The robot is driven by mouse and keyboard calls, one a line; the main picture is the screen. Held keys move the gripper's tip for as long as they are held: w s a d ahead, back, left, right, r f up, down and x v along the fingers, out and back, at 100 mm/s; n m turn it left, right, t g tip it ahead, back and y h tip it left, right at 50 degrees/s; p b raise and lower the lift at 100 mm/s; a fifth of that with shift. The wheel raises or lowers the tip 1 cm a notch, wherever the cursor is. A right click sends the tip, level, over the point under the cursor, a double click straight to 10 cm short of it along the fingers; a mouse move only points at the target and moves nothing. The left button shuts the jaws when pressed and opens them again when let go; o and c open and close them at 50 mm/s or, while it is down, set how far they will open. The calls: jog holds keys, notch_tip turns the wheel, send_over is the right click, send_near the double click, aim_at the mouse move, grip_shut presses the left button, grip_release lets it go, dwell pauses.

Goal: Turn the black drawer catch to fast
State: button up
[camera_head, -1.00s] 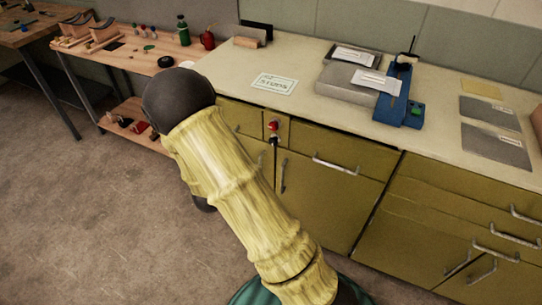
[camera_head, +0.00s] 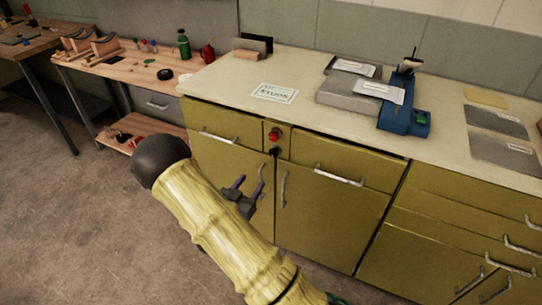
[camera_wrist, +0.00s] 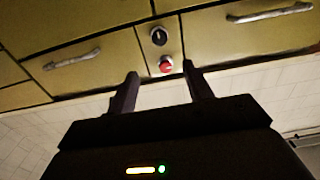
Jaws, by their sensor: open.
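The black drawer catch (camera_head: 274,152) is on the narrow yellow panel between two drawers, just below a red knob (camera_head: 274,134). In the wrist view, which looks inverted, the catch (camera_wrist: 158,36) is a dark round piece above the red knob (camera_wrist: 166,65). Its mark is too small to read, so I cannot tell how it is turned. My gripper (camera_head: 249,188) is open and empty, below and left of the catch in the head view. In the wrist view, its spread fingertips (camera_wrist: 160,74) point toward the panel, apart from the catch.
Drawers with metal handles flank the panel: the left drawer (camera_head: 221,132) and the right drawer (camera_head: 343,162). Cupboard doors are below. The pale worktop (camera_head: 235,82) holds a card, grey boxes and a blue device. Open floor lies at the left.

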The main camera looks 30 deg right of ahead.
aim_at(272, 153)
jog(key=x, duration=1.5)
jog(key=shift+w, duration=0.1)
jog(key=shift+c, duration=0.4)
jog(key=c, duration=0.9)
jog(key=shift+o, duration=0.2)
